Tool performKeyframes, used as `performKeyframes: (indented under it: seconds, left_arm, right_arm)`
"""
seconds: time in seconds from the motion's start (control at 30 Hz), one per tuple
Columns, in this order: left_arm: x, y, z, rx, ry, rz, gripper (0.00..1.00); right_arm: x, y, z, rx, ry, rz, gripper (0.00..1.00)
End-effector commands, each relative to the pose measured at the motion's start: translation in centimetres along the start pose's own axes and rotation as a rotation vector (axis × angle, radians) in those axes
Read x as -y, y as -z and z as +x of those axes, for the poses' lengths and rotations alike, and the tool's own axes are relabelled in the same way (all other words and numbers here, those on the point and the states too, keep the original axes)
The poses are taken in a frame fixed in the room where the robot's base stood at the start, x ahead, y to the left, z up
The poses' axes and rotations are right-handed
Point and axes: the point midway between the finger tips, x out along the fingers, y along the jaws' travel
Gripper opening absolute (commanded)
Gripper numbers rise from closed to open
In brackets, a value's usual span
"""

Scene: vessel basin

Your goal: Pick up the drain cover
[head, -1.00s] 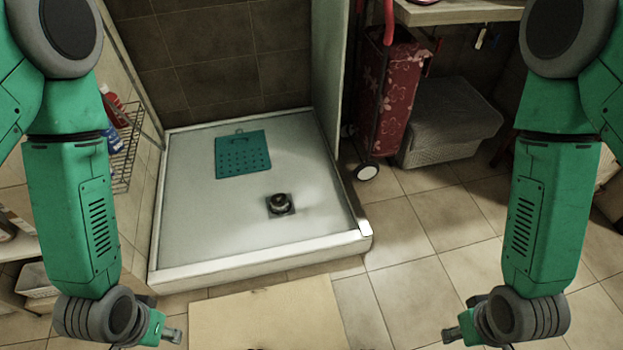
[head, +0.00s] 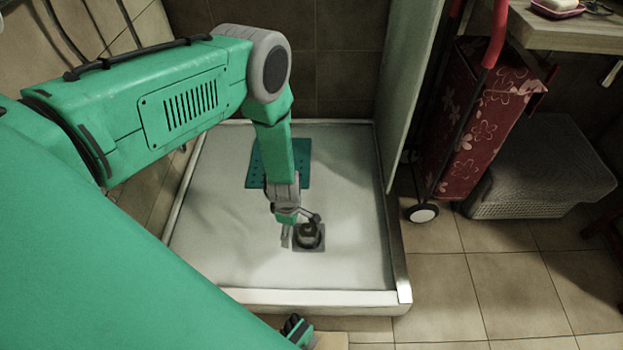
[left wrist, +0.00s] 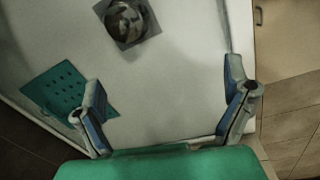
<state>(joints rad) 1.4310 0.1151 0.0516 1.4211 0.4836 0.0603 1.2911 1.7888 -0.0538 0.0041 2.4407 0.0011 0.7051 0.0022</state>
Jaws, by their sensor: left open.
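The drain cover appears to be the round, domed, dark metallic piece (head: 308,236) on a square drain plate in the white shower tray (head: 230,235). It also shows at the top of the left wrist view (left wrist: 125,20). My left gripper (head: 301,229) is open and empty, its fingers pointing down beside the cover. In the left wrist view the fingers of the left gripper (left wrist: 166,76) are wide apart, and the cover lies beyond them, not between them. Whether a finger touches the cover cannot be told.
A teal perforated panel (head: 302,160) lies in the tray behind my left forearm. A raised rim (head: 330,300) edges the tray. A glass panel (head: 402,90) stands at its right. A red floral trolley (head: 480,130) and grey basket (head: 540,170) stand farther right.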

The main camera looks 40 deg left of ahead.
Motion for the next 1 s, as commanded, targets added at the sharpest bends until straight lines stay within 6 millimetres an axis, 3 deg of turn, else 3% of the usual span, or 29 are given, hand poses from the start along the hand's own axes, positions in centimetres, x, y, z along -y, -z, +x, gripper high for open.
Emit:
performKeyframes:
  seconds: [0.03, 0.1, 0.3, 0.47, 0.8, 1.0]
  left_arm:
    - [-1.4, 0.1, 2.1, 0.021, -0.004, -0.126, 0.94]
    - [-3.1, -0.1, 3.6, 0.052, -0.002, -0.287, 0.94]
    - [-6.1, -0.8, 5.5, 0.110, 0.009, -0.567, 0.94]
    - [-6.6, -1.4, 6.8, 0.119, 0.011, -0.623, 0.94]
    - [-6.8, -2.0, 13.3, 0.120, 0.011, -0.620, 0.94]
    - [-7.0, -2.1, 14.5, 0.124, 0.013, -0.620, 0.94]
  right_arm:
    - [0.0, -0.1, 1.1, 0.000, 0.000, -0.001, 0.40]
    - [0.0, -0.1, 1.8, 0.000, 0.000, -0.001, 0.40]
    - [0.1, -0.1, 2.8, 0.000, 0.001, -0.001, 0.40]
    - [0.1, -0.2, 3.6, -0.001, 0.001, -0.001, 0.40]
    - [0.1, -0.4, 7.1, 0.000, 0.000, -0.001, 0.40]
    - [0.1, -0.4, 7.7, 0.000, 0.000, -0.001, 0.40]
